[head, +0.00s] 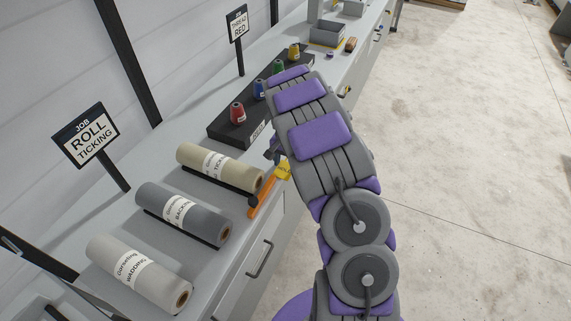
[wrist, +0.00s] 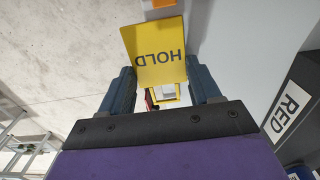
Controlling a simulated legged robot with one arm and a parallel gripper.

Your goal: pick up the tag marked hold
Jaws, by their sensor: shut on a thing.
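The yellow tag marked HOLD (wrist: 158,50) is between the two blue-grey fingers of my gripper (wrist: 161,66) in the wrist view, its lettering upside down there. My gripper is shut on it. In the head view a small part of the yellow tag (head: 284,171) shows beside my arm, at the counter's front edge. My gripper (head: 273,152) is mostly hidden behind my arm in that view.
Three fabric rolls, including a beige one (head: 218,167), lie on the counter (head: 150,223). A dark rack (head: 222,131) holds several thread spools. An orange strip (head: 263,203) is at the counter edge. Signs read ROLL TICKING (head: 87,136) and THREAD RED (head: 237,24).

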